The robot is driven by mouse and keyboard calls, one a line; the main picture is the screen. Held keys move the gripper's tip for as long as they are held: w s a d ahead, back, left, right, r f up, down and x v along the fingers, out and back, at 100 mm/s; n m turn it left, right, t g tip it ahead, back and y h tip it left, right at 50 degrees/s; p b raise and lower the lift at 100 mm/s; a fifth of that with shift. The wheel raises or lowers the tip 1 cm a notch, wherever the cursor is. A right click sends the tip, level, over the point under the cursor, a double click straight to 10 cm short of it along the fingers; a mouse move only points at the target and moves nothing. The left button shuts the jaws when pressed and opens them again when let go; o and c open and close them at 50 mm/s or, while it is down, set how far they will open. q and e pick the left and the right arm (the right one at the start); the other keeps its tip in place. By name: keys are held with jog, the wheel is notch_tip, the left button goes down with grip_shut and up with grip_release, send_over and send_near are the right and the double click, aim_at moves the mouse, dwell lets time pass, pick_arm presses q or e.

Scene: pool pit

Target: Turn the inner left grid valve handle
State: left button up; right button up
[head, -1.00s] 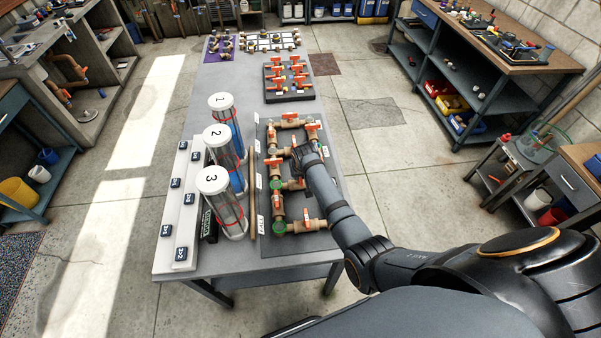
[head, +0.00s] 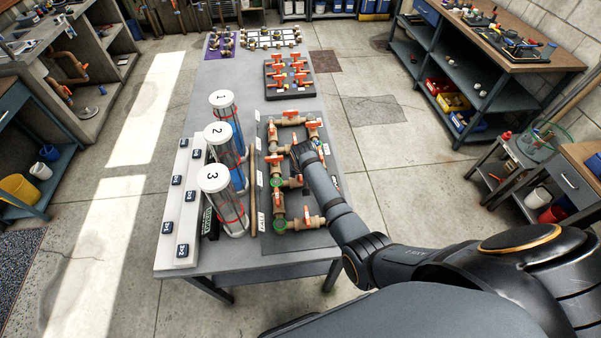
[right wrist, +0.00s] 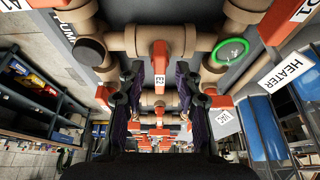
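The pipe grid (head: 275,175) lies on a dark mat on the long table, a brass-coloured frame with several orange valve handles. One orange handle (head: 273,161) is on its left pipe. My right gripper (head: 297,150) is low over the middle of the grid and its arm hides part of the right side. In the right wrist view my right gripper (right wrist: 160,85) is open, with a gap between its two dark fingers. An orange handle marked E2 (right wrist: 160,62) shows in line with that gap; I cannot tell whether the fingers touch it. My left gripper is out of view.
Three clear cylinders (head: 222,180) stand left of the grid, with a wooden rod (head: 253,195) between. A white board with dark tags (head: 178,215) lies at the left edge. A second valve block (head: 288,90) sits farther back. A green ring (right wrist: 230,52) is on the grid.

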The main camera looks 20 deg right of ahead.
jog(key=v, duration=1.2)
jog(key=shift+a, duration=0.1)
jog(key=shift+s, duration=0.1)
